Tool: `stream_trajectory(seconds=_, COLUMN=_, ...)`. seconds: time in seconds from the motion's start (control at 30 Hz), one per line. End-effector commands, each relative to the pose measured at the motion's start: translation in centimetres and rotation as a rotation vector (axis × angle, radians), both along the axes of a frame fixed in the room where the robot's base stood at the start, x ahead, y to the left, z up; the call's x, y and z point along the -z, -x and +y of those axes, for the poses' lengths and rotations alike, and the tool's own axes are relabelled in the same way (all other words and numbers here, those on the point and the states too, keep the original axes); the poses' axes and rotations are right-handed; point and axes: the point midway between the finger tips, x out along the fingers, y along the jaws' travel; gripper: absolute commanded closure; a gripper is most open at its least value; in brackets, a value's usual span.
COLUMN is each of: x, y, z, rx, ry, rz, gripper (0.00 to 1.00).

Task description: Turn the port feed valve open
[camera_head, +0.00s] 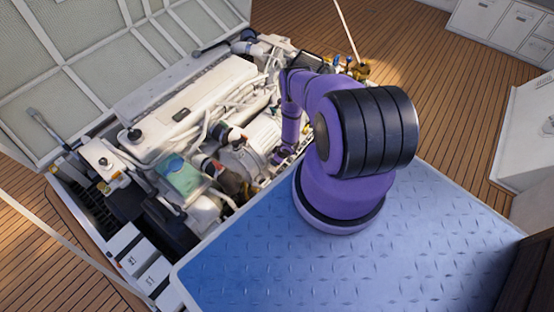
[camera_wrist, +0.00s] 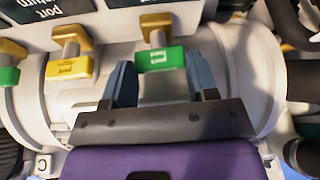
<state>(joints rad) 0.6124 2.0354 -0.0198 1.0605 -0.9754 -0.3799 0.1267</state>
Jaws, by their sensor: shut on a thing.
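In the wrist view, a valve with a yellow stem and a green-ended handle (camera_wrist: 159,58) stands out from a white cylinder. My gripper (camera_wrist: 160,77) has its blue fingers on either side of the green end and is shut on it. The label (camera_wrist: 138,3) above this valve is cut off, so I cannot read its name. Left of it is a yellow valve (camera_wrist: 70,62) under an upside-down dark label (camera_wrist: 50,9) reading "port" and what looks like "return". In the head view my purple arm reaches down beside the engine, and the valve is too small to make out.
The white engine (camera_head: 190,100) fills the open hatch, with hoses and fittings around it. Another green handle (camera_wrist: 8,77) is at the wrist view's left edge. Dark hoses (camera_wrist: 302,85) run on the right. The raised hatch lid (camera_head: 80,50) stands behind.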

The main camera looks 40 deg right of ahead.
Motion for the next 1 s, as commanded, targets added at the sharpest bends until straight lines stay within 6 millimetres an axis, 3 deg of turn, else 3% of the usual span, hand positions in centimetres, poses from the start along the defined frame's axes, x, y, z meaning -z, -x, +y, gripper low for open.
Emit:
stream_trajectory(seconds=0.33, x=0.0, y=0.1, z=0.0, rx=-0.017, ry=0.001, rz=0.002, gripper=0.71)
stream_trajectory(seconds=0.37, x=0.0, y=0.1, z=0.0, rx=-0.017, ry=0.001, rz=0.002, gripper=0.45)
stream_trajectory(seconds=0.47, x=0.0, y=0.1, z=0.0, rx=-0.017, ry=0.001, rz=0.002, gripper=0.22)
stream_trajectory(seconds=0.77, x=-0.1, y=0.0, z=0.0, rx=-0.016, ry=0.000, rz=0.001, gripper=0.21)
stream_trajectory(seconds=1.0, x=-1.8, y=0.6, z=-0.2, rx=-0.017, ry=0.000, rz=0.001, gripper=0.21)
